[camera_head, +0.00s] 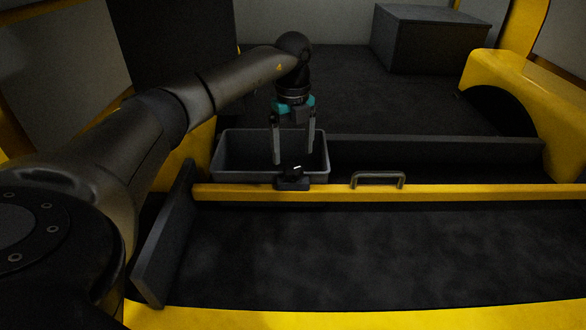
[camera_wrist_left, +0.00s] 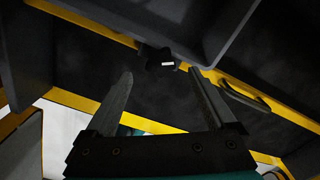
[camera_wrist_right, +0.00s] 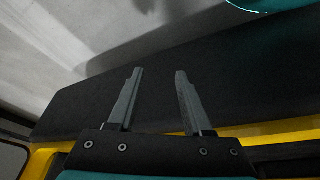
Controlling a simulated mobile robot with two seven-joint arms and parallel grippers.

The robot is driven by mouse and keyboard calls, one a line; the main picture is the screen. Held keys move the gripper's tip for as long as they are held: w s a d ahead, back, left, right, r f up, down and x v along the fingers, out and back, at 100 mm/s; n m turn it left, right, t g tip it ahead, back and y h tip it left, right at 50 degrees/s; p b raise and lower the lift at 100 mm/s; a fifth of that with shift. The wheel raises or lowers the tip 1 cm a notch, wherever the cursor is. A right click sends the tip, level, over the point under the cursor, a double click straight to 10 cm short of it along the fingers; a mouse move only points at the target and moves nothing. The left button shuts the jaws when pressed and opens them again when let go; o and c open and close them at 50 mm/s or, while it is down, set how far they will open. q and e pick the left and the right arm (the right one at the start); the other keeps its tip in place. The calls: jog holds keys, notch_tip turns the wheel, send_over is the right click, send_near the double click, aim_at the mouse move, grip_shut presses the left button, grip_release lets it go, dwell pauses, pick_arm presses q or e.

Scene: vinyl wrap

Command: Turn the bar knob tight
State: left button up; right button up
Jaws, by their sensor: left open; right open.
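The bar knob (camera_head: 292,172) is small and black with a white mark on top. It sits on a dark clamp on the yellow bar, in front of the grey bin. It also shows in the left wrist view (camera_wrist_left: 159,61), between and beyond the fingertips. My left gripper (camera_head: 294,157) is open, pointing down, its fingers either side of the knob in the picture; whether they touch it cannot be told. The yellow bar (camera_head: 460,192) runs across the van floor. My right gripper (camera_wrist_right: 159,72) is open and empty, seen only in the right wrist view.
A grey bin (camera_head: 222,160) stands right behind the knob. A metal handle (camera_head: 378,175) rises from the bar to the right. A dark board (camera_head: 165,245) stands at the left. A dark box (camera_head: 425,45) sits at the back right. The dark floor in front of the bar is clear.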

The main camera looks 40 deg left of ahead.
aim_at(293, 169)
pick_arm(q)
notch_tip(293, 169, down, 4)
jog(key=shift+r+b, duration=0.1)
jog(key=shift+b, duration=0.65)
jog(key=shift+f, duration=0.5)
pick_arm(e)
jog(key=shift+t, duration=0.4)
jog(key=shift+r, duration=2.35)
pick_arm(q)
jog(key=shift+c, duration=0.3)
jog(key=c, duration=1.3)
pick_arm(e)
jog(key=shift+r, duration=0.1)
